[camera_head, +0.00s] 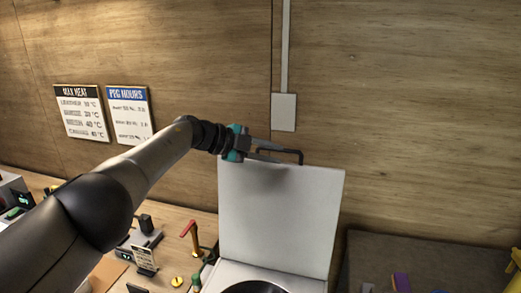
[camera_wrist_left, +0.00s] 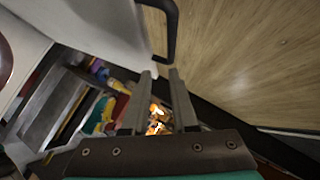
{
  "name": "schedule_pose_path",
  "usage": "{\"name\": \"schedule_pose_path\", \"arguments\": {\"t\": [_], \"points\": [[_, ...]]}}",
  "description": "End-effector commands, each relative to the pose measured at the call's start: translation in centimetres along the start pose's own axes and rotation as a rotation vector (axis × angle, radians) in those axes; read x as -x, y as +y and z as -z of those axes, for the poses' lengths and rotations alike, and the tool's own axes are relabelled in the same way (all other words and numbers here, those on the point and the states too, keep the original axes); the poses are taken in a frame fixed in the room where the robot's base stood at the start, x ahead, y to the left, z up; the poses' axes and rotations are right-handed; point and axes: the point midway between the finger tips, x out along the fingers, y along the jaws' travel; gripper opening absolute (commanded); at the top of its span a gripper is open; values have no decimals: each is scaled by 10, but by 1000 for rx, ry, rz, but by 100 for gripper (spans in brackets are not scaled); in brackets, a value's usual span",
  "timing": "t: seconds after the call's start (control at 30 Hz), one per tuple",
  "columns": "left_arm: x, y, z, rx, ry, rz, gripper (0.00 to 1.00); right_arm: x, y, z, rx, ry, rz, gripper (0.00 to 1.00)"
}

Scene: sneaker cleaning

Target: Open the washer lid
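The washer lid (camera_head: 281,222) is a white panel standing upright at the back of the washer (camera_head: 228,273). Its dark round drum opening (camera_head: 255,288) shows at the bottom edge of the head view. A black bar handle (camera_head: 299,155) sits at the lid's top edge and also shows in the left wrist view (camera_wrist_left: 170,38). My left gripper (camera_head: 281,152) is beside the handle at the top of the lid. In the left wrist view its two fingers (camera_wrist_left: 164,75) are apart with nothing between them, and the handle lies just beyond their tips. My right gripper is out of view.
A wooden table (camera_head: 190,225) left of the washer holds a red-topped tool (camera_head: 188,230), a small sign (camera_head: 144,258) and other items. A dark grey surface (camera_head: 430,260) lies to the right. The wooden wall (camera_head: 400,90) is close behind the lid.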

Motion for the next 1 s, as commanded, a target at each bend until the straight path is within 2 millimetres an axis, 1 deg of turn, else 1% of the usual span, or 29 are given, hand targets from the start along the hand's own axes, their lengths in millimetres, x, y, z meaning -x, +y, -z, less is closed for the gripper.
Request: {"name": "schedule_pose_path", "arguments": {"t": [0.17, 0.47, 0.67, 0.87, 1.0], "points": [[7, 0, -1, -1, -1, 0, 27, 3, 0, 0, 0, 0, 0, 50], [27, 1, 0, -1, -1, -3, 27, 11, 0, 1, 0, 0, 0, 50], [50, 2, -1, -2, -2, -1, 27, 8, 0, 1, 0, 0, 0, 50], [83, 2, -1, -2, -3, 1, 27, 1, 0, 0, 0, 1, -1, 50], [108, 1, -1, -2, -3, 2, 27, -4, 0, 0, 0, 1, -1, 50]]}}
